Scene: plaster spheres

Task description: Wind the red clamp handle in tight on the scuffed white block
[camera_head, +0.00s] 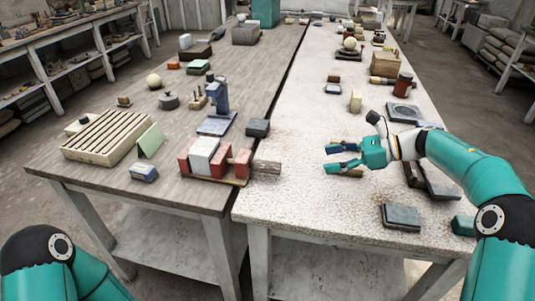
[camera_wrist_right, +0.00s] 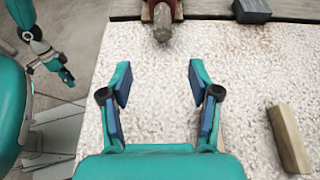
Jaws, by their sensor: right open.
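The clamp is a row of red blocks on a wooden base (camera_head: 215,179) at the near right of the dark wooden table. The scuffed white block (camera_head: 202,154) sits between its red parts. A worn grey-brown bar (camera_head: 267,167) sticks out right from the red end piece (camera_head: 242,163); its rounded end (camera_wrist_right: 162,24) is at the top of the wrist view. My right gripper (camera_head: 328,158) is open and empty, right of the bar and apart from it, facing it. In the wrist view its fingers (camera_wrist_right: 160,78) straddle the bar's line. My left gripper (camera_wrist_right: 57,63) shows small; its jaws are unclear.
A dark block (camera_head: 257,127) stands behind the bar, also in the wrist view (camera_wrist_right: 252,9). A beige block (camera_head: 355,101) stands farther back. Dark slabs (camera_head: 401,217) lie near my right arm. Speckled tabletop between gripper and bar is clear.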

